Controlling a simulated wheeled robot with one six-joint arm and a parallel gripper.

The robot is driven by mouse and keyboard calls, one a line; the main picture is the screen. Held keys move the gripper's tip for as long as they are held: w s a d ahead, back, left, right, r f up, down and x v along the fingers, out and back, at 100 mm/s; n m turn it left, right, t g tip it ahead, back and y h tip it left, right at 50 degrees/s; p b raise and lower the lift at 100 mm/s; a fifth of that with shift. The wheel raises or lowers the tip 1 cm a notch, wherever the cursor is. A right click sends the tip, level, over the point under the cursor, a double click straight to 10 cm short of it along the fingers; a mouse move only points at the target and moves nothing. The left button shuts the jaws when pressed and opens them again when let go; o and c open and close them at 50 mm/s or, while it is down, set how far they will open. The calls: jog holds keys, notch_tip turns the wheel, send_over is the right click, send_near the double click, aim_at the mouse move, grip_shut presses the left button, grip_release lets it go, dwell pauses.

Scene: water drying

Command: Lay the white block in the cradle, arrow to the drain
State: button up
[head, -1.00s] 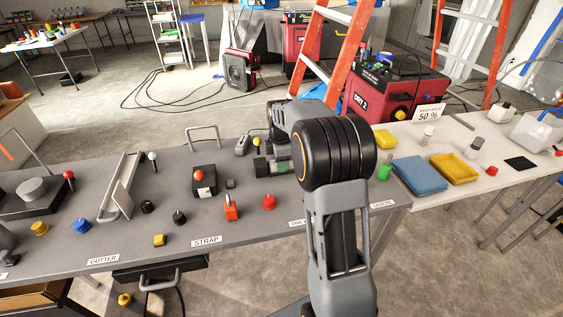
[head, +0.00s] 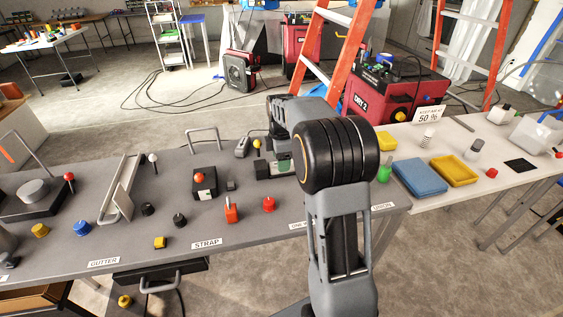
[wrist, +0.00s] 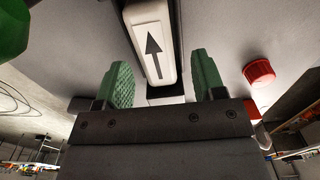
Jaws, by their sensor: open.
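The white block (wrist: 148,32) shows in the wrist view with a black arrow on its face, pointing up the picture, away from my gripper. It lies along a dark holder (wrist: 178,40), which seems to be the cradle. How deep it sits is hidden. My gripper (wrist: 162,80) is open, its green fingers spread either side of the block's near end, with gaps between. In the head view the dark cradle (head: 264,178) stands near the bench's right part, partly behind my arm. I cannot tell where the drain is.
A red knob (wrist: 258,72) stands right of the fingers; a green rounded thing (wrist: 12,28) is at upper left. On the grey bench are a red switch (head: 231,210), a black box with an orange button (head: 204,185) and a gutter (head: 122,190).

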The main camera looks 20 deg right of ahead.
notch_tip(320, 180, up, 9)
jog(key=p, duration=0.1)
jog(key=s+a+f+m+t, duration=0.1)
jog(key=s+a+m, duration=0.2)
jog(key=s+m, duration=0.2)
jog(key=s+a+f+m+t, duration=0.1)
jog(key=s+a+m, duration=0.3)
jog(key=s, duration=0.5)
jog(key=s+a+f+m+t, duration=0.1)
jog(key=s+a+f+m, duration=0.2)
jog(key=s+m, duration=0.3)
jog(key=shift+s+a+f, duration=0.15)
jog(key=shift+s+a, duration=0.1)
jog(key=shift+s, duration=0.15)
jog(key=shift+s+f+m, duration=0.35)
jog(key=shift+s+m, duration=0.05)
